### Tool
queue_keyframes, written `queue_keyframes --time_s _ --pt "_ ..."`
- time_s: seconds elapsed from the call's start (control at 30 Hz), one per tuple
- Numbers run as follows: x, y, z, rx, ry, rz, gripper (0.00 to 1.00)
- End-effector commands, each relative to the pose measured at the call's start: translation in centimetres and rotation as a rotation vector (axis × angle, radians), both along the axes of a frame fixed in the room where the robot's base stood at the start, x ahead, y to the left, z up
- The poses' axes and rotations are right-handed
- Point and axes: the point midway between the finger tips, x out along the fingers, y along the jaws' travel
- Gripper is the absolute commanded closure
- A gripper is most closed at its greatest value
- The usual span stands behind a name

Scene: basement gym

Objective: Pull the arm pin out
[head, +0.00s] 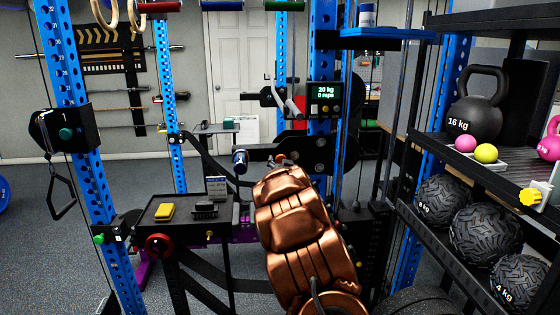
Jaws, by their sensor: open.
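My copper-coloured arm rises from the bottom middle, and its far end reaches the black pivoting arm plate (292,151) on the blue rack. My gripper is hidden behind the arm's far end. A small reddish piece (280,159) shows at the plate, just above my arm. A dark cylinder with a blue band and pale end (240,158) sits left of it. I cannot tell which of these is the arm pin.
A blue upright (75,120) stands at left. At right, a black rack holds a kettlebell (478,115) and textured balls (486,235). Open floor lies at far left.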

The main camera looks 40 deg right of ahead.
Motion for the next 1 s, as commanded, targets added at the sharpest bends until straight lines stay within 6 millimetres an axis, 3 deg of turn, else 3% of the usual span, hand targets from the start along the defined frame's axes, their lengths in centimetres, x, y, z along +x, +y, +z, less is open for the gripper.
queue_keyframes --time_s 0.53,1.0 --pt "0.90 -0.58 0.18 -0.001 -0.003 0.001 0.33" --pt "0.93 -0.53 0.15 -0.001 -0.003 0.002 0.82"
